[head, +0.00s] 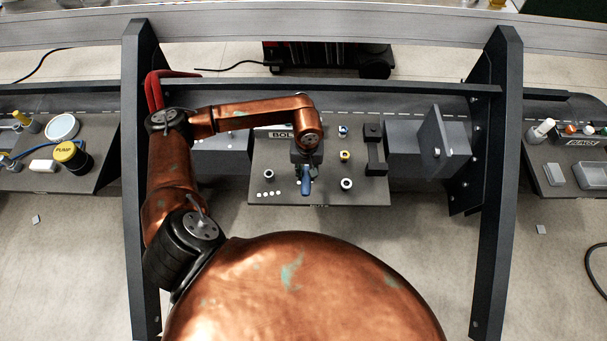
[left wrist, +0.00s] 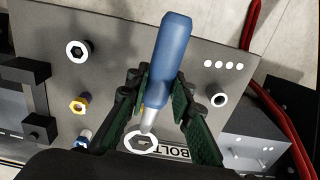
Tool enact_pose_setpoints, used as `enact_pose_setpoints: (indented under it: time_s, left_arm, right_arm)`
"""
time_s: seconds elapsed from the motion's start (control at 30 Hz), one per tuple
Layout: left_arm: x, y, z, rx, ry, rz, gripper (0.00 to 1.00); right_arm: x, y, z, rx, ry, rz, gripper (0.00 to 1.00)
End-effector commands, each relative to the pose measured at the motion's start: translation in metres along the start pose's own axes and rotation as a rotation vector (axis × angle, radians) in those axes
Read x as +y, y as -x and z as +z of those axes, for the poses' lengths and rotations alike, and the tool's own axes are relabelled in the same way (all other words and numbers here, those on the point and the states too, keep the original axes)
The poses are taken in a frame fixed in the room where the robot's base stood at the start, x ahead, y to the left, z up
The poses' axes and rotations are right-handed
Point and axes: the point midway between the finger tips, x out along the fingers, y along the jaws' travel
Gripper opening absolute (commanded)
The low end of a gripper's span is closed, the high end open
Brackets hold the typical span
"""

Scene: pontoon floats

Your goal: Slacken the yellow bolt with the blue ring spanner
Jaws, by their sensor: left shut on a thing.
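My left gripper (head: 306,170) is shut on the blue ring spanner (head: 306,184), over the middle of the dark bolt board. In the left wrist view the spanner's blue handle (left wrist: 170,50) rises above the fingers (left wrist: 160,100). Its metal shaft runs down between them to a pale ring with a six-sided opening (left wrist: 140,142), which looks like its ring end. The yellow bolt (head: 345,156) stands to the right of my gripper in the head view. It also shows at the left in the left wrist view (left wrist: 79,104), apart from the spanner. My right gripper is not in view.
A blue-marked bolt (head: 342,131) and pale-ringed bolts (head: 346,184) (head: 268,175) stand on the board (head: 325,198) around the yellow one. A dark block (head: 375,150) stands at the board's right. Dark frame posts (head: 497,150) rise at both sides.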

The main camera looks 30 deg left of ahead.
Motion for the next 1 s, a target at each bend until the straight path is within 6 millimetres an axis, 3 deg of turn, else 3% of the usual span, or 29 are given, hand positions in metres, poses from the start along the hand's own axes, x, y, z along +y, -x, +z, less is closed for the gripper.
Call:
enact_pose_setpoints:
  time_s: [0.63, 1.0]
  left_arm:
    - [-0.005, -0.009, -0.001, 0.003, 0.031, -0.003, 0.00]
    - [-0.004, -0.042, -0.001, 0.001, 0.030, -0.003, 0.00]
  right_arm:
    - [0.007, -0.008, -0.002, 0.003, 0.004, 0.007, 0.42]
    - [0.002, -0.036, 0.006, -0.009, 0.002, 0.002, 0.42]
